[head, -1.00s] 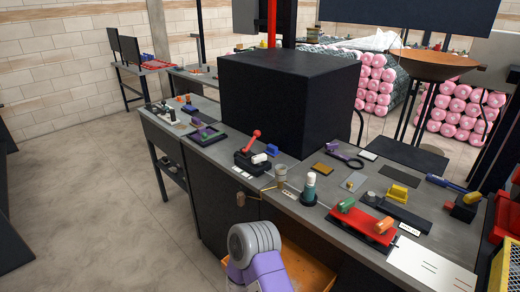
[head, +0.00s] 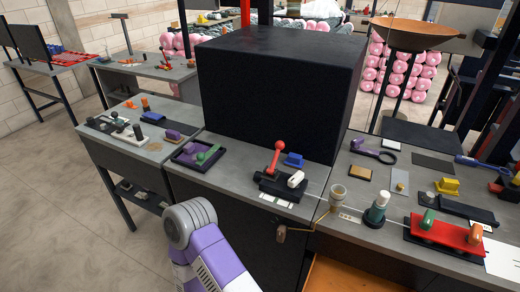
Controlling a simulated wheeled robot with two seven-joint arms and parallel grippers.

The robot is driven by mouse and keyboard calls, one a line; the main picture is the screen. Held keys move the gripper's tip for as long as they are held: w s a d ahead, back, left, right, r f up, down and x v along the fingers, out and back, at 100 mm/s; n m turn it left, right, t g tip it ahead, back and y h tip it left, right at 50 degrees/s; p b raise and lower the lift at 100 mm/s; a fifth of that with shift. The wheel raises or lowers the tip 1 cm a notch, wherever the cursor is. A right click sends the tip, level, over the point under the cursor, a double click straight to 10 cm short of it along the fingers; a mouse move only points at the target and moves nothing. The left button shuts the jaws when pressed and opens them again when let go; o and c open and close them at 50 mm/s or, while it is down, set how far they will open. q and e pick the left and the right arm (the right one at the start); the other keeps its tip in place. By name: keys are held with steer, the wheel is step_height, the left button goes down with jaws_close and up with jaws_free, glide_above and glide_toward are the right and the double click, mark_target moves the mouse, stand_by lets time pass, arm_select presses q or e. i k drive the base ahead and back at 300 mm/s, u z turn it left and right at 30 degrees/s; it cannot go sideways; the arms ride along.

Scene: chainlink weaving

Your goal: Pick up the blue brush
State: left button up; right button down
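A long blue-handled tool (head: 481,162), which looks like the blue brush, lies at the back of the bench near the right edge of the head view. Its far end is small and runs close to the picture's edge, so I cannot make out bristles. A purple and grey link of one of my arms rises from the bottom, left of centre, in front of the bench and far from the tool. Neither of my grippers shows in the picture.
A large black box (head: 275,95) stands at the bench's back. Nearer the tool are a yellow block (head: 447,186), a red fixture (head: 445,235) and a purple-handled magnifier-like tool (head: 372,150). Open floor (head: 60,200) lies left.

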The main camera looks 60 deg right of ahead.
mark_target(294, 160)
steer(key=i, duration=1.25)
steer(key=z, duration=3.85)
